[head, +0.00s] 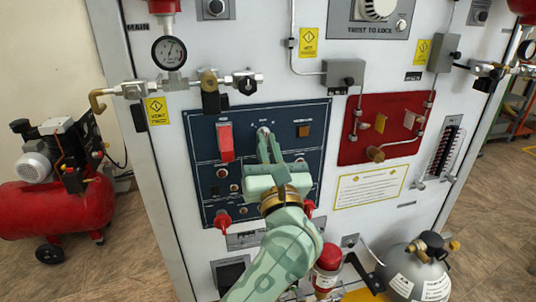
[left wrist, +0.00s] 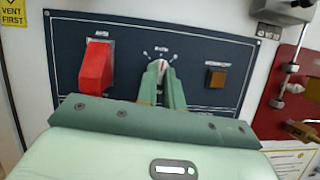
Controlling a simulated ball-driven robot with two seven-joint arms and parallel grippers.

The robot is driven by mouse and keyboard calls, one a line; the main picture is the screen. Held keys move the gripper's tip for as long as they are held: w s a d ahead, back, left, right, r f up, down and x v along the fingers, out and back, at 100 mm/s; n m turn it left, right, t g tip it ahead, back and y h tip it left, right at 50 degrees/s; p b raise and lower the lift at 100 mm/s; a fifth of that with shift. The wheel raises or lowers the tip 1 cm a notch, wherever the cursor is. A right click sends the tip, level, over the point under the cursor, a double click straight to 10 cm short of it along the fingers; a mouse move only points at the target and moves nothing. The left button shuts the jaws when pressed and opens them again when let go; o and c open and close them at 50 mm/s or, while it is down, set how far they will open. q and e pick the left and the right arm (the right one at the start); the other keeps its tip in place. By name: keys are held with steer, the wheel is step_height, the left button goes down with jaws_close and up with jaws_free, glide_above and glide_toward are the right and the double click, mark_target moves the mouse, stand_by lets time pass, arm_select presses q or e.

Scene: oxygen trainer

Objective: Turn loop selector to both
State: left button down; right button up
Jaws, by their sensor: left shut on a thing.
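The loop selector (head: 264,133) is a small light knob at the top middle of the dark blue panel (head: 205,190), under a short white label. In the left wrist view the selector (left wrist: 161,66) has small marks around it and shows a red line on its face. My left gripper (head: 267,146) reaches up to the panel with its two green fingers closed on the selector from either side. In the left wrist view the fingers (left wrist: 161,84) hide the lower part of the knob. The label's words are too small to read surely. My right gripper is not in view.
A red switch cover (head: 225,142) is left of the selector, and an amber square button (head: 303,130) is right of it. A red plate (head: 400,105) with valves and tubing is farther right. A gauge (head: 169,53) and pipe fittings are above the panel.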

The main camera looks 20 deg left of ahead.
arm_select(q)
steer(key=shift+d+f+n+y+b, duration=0.15)
steer(key=shift+n+y+b, duration=0.25)
steer(key=shift+n, duration=0.3)
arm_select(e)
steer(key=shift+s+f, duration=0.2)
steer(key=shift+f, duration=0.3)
arm_select(q)
steer(key=c, duration=1.5)
jaws_free()
